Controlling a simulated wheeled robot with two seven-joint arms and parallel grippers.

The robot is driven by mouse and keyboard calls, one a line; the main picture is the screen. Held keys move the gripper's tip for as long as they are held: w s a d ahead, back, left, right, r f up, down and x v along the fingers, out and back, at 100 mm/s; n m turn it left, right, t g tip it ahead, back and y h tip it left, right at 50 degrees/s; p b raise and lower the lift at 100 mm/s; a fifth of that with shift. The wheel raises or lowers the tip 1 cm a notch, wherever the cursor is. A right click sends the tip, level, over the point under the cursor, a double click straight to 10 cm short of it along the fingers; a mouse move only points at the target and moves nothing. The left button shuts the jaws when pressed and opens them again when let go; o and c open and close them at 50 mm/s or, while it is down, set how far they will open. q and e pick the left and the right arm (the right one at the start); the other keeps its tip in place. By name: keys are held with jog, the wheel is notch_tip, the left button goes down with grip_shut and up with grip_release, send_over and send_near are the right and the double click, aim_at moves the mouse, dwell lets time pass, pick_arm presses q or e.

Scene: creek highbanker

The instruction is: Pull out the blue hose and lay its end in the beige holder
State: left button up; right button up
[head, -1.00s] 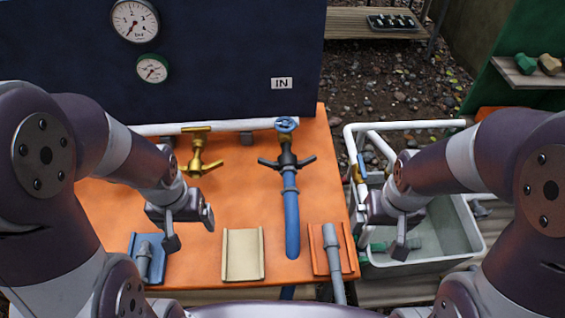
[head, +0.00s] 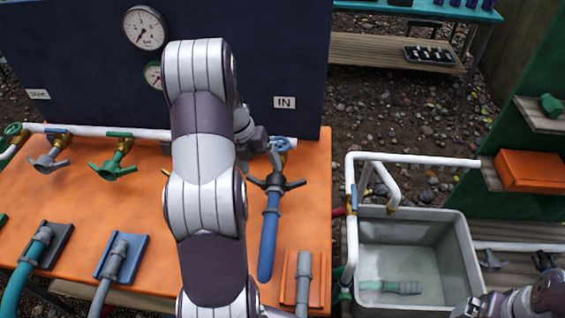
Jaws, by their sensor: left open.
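The blue hose (head: 268,245) hangs from a dark winged coupling (head: 276,182) under the brass tap with the blue handwheel, at the right of the orange panel. Its lower end lies on the panel. The beige holder cannot be seen; my left arm covers the place between the blue and the orange-red holders. My left gripper (head: 268,154) is open at the tap, just above the coupling, and is partly hidden by its own wrist. I cannot tell whether it touches. My right arm shows only in the bottom right corner, and its jaws are not clear.
A blue holder (head: 138,262) and an orange-red holder (head: 318,272) each hold a grey hose end. A grey tub (head: 462,250) with white pipes stands at the right. Other taps line the white pipe at the left. A dark upright board (head: 80,60) with gauges stands behind.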

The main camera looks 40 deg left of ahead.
aim_at(272, 193)
pick_arm(q)
jog(key=x, duration=0.4)
jog(key=b+x, duration=0.1)
jog(key=x, duration=0.3)
jog(key=a+x, duration=0.1)
jog(key=x, duration=0.3)
jog(key=shift+s+f, duration=0.15)
jog(key=shift+s, duration=0.1)
jog(key=shift+w+d+f, duration=0.15)
jog(key=shift+d+f, duration=0.1)
jog(key=shift+f, duration=0.05)
jog(key=c, duration=1.2)
